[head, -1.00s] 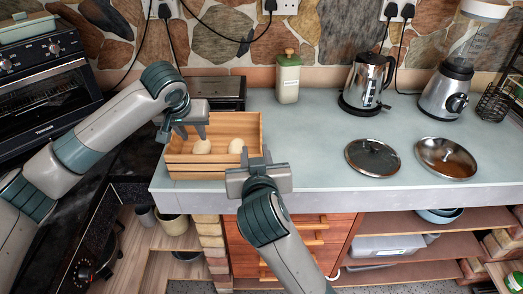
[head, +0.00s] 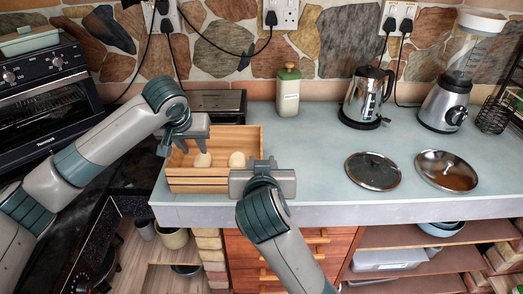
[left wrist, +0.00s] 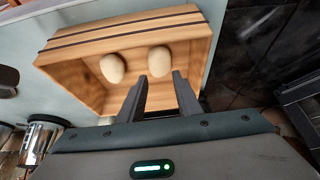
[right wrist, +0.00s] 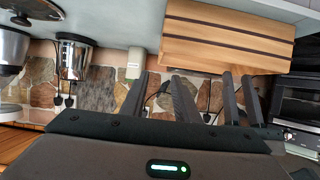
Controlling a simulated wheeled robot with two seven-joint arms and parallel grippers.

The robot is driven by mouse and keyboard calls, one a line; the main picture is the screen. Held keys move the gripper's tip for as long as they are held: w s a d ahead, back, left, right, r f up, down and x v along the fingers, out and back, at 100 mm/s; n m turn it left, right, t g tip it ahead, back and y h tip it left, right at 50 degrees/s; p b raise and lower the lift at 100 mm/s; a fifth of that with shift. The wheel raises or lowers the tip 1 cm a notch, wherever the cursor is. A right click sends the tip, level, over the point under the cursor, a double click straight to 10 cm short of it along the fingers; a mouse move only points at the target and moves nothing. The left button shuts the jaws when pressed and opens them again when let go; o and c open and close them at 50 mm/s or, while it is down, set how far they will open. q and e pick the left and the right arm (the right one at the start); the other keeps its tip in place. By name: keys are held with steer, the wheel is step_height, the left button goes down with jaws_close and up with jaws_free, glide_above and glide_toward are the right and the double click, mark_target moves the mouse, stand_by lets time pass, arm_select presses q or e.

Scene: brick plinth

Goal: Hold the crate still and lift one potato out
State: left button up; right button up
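A slatted wooden crate (head: 211,186) stands at the counter's left front, with two pale potatoes inside. The left potato (head: 203,160) and right potato (head: 237,159) rest apart; they also show in the left wrist view (left wrist: 159,61) (left wrist: 112,68). My left gripper (head: 193,145) points down over the crate's left part, above the left potato.
A black appliance (head: 217,104) stands behind the crate and a green-lidded canister (head: 288,92) behind it to the right.

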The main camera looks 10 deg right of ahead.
steer(key=x, duration=1.6)
steer(key=shift+w+f, duration=0.15)
steer(key=shift+w, duration=0.1)
jaws_close()
stand_by(0.9)
